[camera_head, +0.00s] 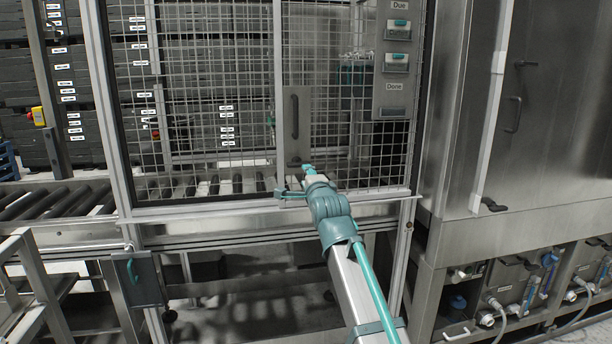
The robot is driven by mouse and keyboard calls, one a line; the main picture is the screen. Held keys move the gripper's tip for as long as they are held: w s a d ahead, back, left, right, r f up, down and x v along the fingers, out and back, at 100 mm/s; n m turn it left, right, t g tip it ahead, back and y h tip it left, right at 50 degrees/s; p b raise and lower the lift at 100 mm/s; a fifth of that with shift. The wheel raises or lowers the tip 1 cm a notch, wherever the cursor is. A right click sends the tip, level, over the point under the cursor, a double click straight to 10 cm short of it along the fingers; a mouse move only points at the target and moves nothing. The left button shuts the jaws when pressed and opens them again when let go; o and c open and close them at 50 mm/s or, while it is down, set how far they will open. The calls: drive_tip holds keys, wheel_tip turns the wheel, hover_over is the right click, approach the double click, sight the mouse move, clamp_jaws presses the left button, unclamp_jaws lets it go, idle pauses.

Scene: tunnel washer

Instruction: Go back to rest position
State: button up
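My arm reaches up from the bottom of the head view to the front of a wire-mesh cage door (215,105). My gripper (308,170) is at the arm's far end, small and partly hidden by my own wrist. It appears just below a grey plate (298,152) with a dark upright handle (294,117). I cannot tell whether it touches the plate or the frame. Its fingers are too small and covered to show whether they are open or shut. I see nothing clearly held.
Behind the mesh are roller conveyors (60,201) and stacked dark crates (195,90). A panel with "Due" and "Done" labels (392,75) hangs at the cage's right. A steel cabinet (550,130) stands at right. A metal frame (35,265) stands at lower left.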

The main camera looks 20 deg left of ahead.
idle(0.4)
drive_tip(key=s+d+f+n+g+h, duration=0.1)
drive_tip(key=d+f+n+g+h, duration=0.15)
drive_tip(key=f, duration=0.75)
drive_tip(key=s+d+f+n+g+h+p, duration=0.15)
drive_tip(key=d+f+n, duration=0.25)
drive_tip(key=f, duration=0.7)
drive_tip(key=s+d+f+n+g+h, duration=0.1)
drive_tip(key=s+d+f+n+g, duration=0.2)
drive_tip(key=f, duration=0.7)
drive_tip(key=s+d+f+n+g+h+p, duration=0.1)
drive_tip(key=s+d+f+g, duration=0.1)
drive_tip(key=s+d+f, duration=0.6)
drive_tip(key=s+d+f+n+g+h, duration=0.2)
drive_tip(key=d+f, duration=0.3)
drive_tip(key=f, duration=0.6)
drive_tip(key=s+d+f+n+g+h+p, duration=0.15)
drive_tip(key=s+d+f, duration=0.25)
drive_tip(key=d+f, duration=0.45)
drive_tip(key=s+d+f+g+p, duration=0.1)
drive_tip(key=s+d+f+g, duration=0.2)
drive_tip(key=s, duration=0.9)
drive_tip(key=s+d+f+m+g+p, duration=0.1)
drive_tip(key=s+d+f+g, duration=0.2)
drive_tip(key=s+d+f, duration=0.4)
drive_tip(key=s+d+f+m+g+p, duration=0.1)
drive_tip(key=s+d+f+g, duration=0.2)
drive_tip(key=s, duration=1.5)
wheel_tip(320, 180, down, 2)
drive_tip(key=d, duration=0.3)
